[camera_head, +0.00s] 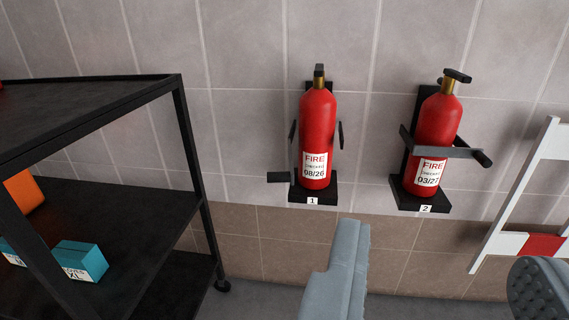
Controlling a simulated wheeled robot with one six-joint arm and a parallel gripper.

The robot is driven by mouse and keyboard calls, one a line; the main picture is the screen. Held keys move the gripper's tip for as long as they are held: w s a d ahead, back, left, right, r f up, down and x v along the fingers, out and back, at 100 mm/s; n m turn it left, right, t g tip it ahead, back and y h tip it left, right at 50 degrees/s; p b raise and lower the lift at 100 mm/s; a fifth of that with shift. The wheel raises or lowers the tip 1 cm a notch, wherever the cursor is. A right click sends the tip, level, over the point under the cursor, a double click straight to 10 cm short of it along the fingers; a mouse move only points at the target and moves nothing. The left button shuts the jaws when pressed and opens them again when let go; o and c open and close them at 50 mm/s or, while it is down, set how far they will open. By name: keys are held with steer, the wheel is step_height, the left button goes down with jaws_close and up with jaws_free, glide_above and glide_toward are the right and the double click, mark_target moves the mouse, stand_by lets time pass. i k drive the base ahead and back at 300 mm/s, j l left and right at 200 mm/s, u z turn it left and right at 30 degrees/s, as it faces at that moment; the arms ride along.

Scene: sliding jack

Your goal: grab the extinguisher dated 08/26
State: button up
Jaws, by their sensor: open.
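The extinguisher dated 08/26 (317,128) is red with a white label and stands upright in a black wall bracket (328,194) numbered 1. The bracket's dark side arms stick out beside it, and no strap crosses its front. A second red extinguisher (438,120), which seems dated 03/27, sits in bracket 2 to the right, with a dark strap (460,152) across its front. My gripper (441,245) is open and empty, with its two grey fingers at the bottom of the picture, below and nearer than both extinguishers, touching neither.
A black shelf rack (190,150) stands at the left, with a blue box (82,262) and an orange object (22,195) on it. A red and white barrier (510,215) leans at the right. The tiled wall is behind everything.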

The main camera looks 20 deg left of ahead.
mark_target(318, 106)
steer(key=i+j, duration=0.1)
steer(key=i, duration=0.3)
steer(key=i+j+z, duration=0.1)
steer(key=i, duration=0.3)
steer(key=i+j, duration=0.1)
steer(key=i, duration=0.3)
steer(key=z, duration=0.05)
